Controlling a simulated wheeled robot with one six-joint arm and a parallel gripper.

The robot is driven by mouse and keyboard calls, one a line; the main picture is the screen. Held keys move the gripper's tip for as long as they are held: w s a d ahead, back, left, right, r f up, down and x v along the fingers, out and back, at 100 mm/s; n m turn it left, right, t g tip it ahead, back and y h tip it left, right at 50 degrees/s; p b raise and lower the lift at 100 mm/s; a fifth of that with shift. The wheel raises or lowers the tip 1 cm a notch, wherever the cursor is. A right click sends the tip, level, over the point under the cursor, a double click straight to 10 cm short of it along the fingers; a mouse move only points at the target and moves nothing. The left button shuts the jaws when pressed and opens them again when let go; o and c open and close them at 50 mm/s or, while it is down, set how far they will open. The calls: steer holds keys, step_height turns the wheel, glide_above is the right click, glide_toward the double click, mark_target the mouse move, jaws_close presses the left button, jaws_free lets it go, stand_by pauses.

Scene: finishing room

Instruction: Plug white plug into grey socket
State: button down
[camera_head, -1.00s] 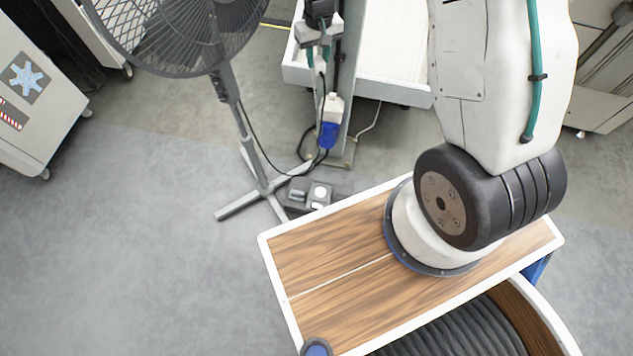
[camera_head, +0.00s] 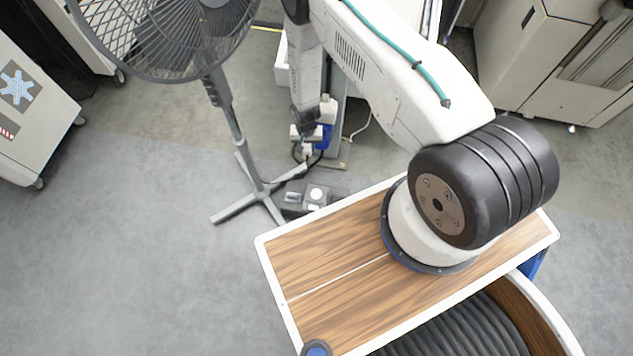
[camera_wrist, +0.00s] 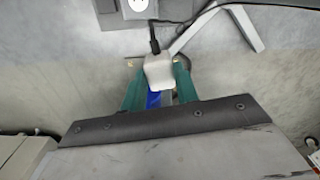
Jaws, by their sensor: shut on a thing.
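My gripper (camera_wrist: 158,88) has teal fingers and is shut on the white plug (camera_wrist: 158,71). A black cable runs from the plug toward the top of the wrist view. In the camera_head view, my gripper (camera_head: 305,132) is low beside the metal post, and the plug (camera_head: 307,148) shows small below it. The grey socket box (camera_head: 316,207) sits on the floor beyond the wooden top, with a round white outlet face. It also shows at the top edge of the wrist view (camera_wrist: 136,17), partly cut off. The plug is apart from the socket.
A standing fan (camera_head: 233,115) has its legs close to the socket box, on the left. A blue connector (camera_head: 325,137) hangs by the post, close to my gripper. Black cable lies on the floor there. The wooden top (camera_head: 325,262) is bare on its left part. Open floor lies left.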

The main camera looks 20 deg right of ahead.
steer(key=s+f+m, duration=0.2)
steer(key=s+f, duration=0.7)
steer(key=f, duration=0.5)
steer(key=shift+a+f, duration=0.15)
steer(key=shift+a, duration=0.05)
steer(key=shift+f, duration=0.1)
steer(key=shift+f, duration=2.8)
steer(key=shift+s+f, duration=0.1)
steer(key=shift+f, duration=0.45)
steer(key=c, duration=1)
jaws_free()
step_height(320, 180, up, 8)
steer(key=shift+f, duration=0.15)
